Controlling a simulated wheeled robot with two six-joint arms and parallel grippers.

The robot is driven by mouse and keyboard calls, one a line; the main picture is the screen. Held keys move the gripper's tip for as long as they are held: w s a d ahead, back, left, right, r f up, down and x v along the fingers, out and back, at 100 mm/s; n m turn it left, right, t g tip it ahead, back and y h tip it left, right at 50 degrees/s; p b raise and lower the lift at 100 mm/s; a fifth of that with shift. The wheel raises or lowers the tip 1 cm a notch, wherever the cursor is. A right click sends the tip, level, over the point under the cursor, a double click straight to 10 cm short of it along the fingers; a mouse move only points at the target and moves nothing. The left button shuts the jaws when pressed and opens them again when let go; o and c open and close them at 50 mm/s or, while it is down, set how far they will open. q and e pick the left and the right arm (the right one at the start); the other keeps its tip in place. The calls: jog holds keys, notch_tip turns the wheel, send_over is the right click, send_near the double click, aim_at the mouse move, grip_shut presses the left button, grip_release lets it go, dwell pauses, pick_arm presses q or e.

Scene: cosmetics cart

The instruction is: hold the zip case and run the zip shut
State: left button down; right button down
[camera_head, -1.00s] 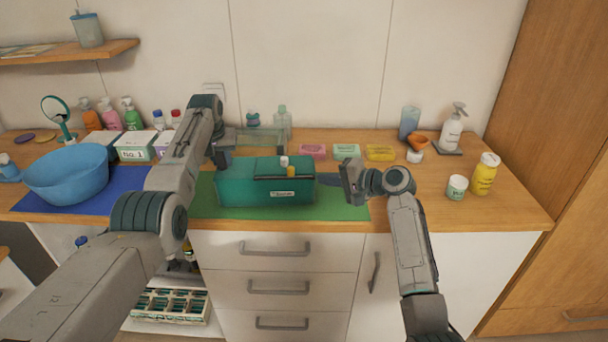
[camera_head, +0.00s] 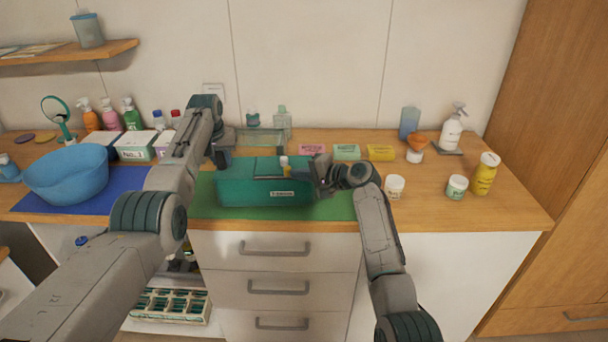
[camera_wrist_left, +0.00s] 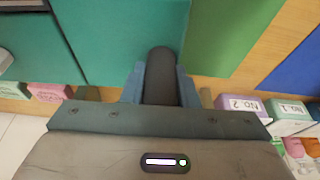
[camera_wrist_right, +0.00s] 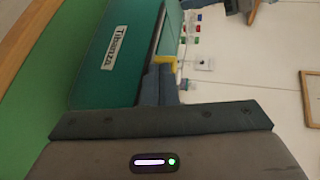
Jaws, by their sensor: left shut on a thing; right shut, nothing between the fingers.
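The teal zip case (camera_head: 250,193), with a white label on its front, sits on the green mat in the head view. My left gripper (camera_head: 222,158) is at its back left; in the left wrist view its fingers (camera_wrist_left: 160,85) are shut around a dark rounded part (camera_wrist_left: 160,70) at the case's edge. My right gripper (camera_head: 318,172) is shut and empty at the case's right end. The right wrist view shows the case (camera_wrist_right: 95,75) beside its fingertips (camera_wrist_right: 158,85), with a small yellow piece (camera_wrist_right: 166,61) just past them. The zip's state is unclear.
A green mat (camera_head: 335,209) lies under the case. Pink, green and yellow boxes (camera_head: 380,153) stand behind right. A white jar (camera_head: 394,187) is close right of my right gripper. A blue bowl (camera_head: 65,178) stands left. A glass box (camera_head: 262,137) is behind the case.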

pick_arm(q)
jog(key=shift+d, duration=0.1)
pick_arm(e)
jog(key=a, duration=0.7)
jog(key=shift+s, duration=0.1)
jog(key=f+v, duration=0.1)
jog(key=v, duration=1.2)
jog(key=shift+s+d, duration=0.3)
jog(key=shift+d, duration=0.25)
jog(key=shift+f, duration=0.1)
pick_arm(q)
jog(key=c, duration=1.1)
grip_release()
